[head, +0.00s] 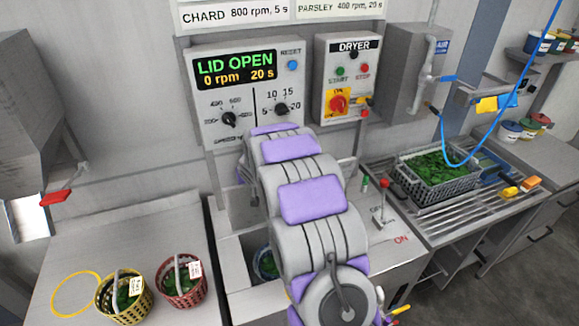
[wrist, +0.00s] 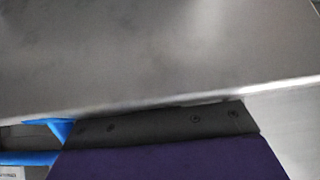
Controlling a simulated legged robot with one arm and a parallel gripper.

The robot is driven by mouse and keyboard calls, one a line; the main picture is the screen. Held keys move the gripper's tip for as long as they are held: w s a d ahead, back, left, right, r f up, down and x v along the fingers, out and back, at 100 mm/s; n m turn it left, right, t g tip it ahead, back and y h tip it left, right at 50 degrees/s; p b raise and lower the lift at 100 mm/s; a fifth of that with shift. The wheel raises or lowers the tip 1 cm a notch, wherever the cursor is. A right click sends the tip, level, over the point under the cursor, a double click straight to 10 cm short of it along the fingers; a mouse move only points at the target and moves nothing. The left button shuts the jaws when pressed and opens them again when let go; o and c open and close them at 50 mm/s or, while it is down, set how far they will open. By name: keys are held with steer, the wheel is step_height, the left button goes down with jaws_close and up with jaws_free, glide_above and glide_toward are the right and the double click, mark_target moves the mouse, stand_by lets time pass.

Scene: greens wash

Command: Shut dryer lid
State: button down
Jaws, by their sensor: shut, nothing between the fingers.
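The dryer (head: 234,248) stands in the middle of the head view, largely hidden behind my arm. Its panel display (head: 235,70) reads LID OPEN, 0 rpm, 20 s. A blue-rimmed basket (head: 267,264) with greens shows in the dryer opening, left of my arm. I cannot make out the lid for sure in the head view. In the wrist view a broad grey metal surface (wrist: 150,55) fills the upper part, close ahead; I cannot tell whether it is the lid. My gripper (wrist: 165,122), dark-edged and purple, is shut and empty below that surface; contact is unclear.
Yellow (head: 136,308) and red (head: 190,290) baskets of greens stand on the left counter beside an empty yellow ring (head: 56,300). A grey crate (head: 431,196) of greens sits on the right drainboard. A red-knobbed lever (head: 384,184) stands right of the dryer. A blue hose (head: 443,140) hangs at right.

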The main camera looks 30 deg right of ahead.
mark_target(249, 188)
steer(key=shift+s+a+b, duration=0.45)
steer(key=shift+s+b, duration=0.2)
steer(key=shift+s, duration=0.1)
steer(key=shift+s+a+b, duration=0.45)
steer(key=shift+s+b, duration=0.2)
steer(key=shift+s, duration=0.1)
steer(key=shift+s+a+f+b, duration=0.1)
steer(key=shift+s+a+b, duration=0.2)
steer(key=shift+s, duration=0.15)
steer(key=shift+s+a+f+b, duration=0.15)
steer(key=shift+s+b, duration=0.15)
steer(key=shift+s, duration=0.15)
steer(key=shift+s+f+b, duration=0.55)
steer(key=shift+s+b, duration=0.4)
steer(key=shift+s, duration=0.95)
step_height(249, 188, up, 7)
steer(key=w+p, duration=0.2)
steer(key=p, duration=0.3)
steer(key=shift+a+r, duration=0.1)
